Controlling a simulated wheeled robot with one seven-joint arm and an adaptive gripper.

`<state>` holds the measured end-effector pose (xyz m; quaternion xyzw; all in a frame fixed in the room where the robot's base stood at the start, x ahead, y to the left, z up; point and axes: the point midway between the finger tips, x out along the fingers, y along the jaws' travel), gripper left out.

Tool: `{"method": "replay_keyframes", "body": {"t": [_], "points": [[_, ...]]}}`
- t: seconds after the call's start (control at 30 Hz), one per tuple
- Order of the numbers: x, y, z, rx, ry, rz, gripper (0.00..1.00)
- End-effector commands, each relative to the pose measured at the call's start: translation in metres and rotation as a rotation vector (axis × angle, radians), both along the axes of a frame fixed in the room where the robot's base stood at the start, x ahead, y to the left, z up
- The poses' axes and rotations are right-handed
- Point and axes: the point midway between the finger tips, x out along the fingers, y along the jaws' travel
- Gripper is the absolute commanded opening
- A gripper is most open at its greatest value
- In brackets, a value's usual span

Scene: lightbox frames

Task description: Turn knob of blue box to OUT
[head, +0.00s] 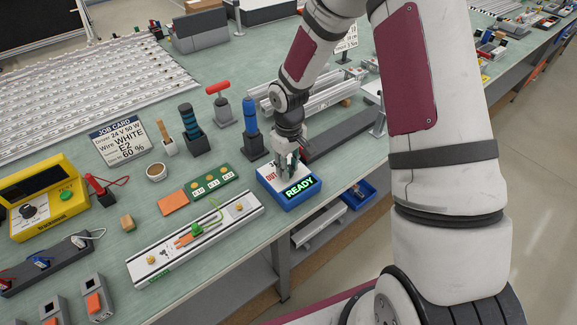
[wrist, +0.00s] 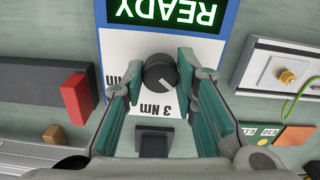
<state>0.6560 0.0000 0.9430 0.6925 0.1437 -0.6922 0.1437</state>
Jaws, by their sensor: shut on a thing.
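The blue box (head: 289,206) stands near the table's front edge, with a lit green READY display (head: 300,188) and a white top. Red OUT lettering (head: 271,176) shows beside my gripper (head: 287,165) in the head view. In the wrist view, the blue box (wrist: 229,32) has its dark round knob (wrist: 160,72) between my gripper's (wrist: 160,80) green-padded fingers, which are closed on it. A pale mark shows on the knob's lower right part. "3 Nm" shows below it and a partly covered "Nm" label at left. The OUT label is hidden in the wrist view.
A green board (head: 212,182) and a white rail (head: 195,238) lie left of the box. A blue-handled tool in a stand (head: 251,130) is behind it. A dark grey bar (head: 343,133) lies at right. A yellow box (head: 42,196) stands far left.

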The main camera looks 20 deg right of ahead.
Motion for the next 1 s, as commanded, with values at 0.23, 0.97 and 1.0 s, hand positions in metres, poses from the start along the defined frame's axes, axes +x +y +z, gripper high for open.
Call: {"method": "replay_keyframes", "body": {"t": [0.23,0.97,1.0], "points": [[0.0,0.0009,-0.0001,0.001,-0.001,0.028,0.0],[0.0,0.0002,0.0009,0.0,0.0,0.027,0.47],[0.0003,0.0001,0.0026,0.0,-0.001,0.027,0.47]]}}
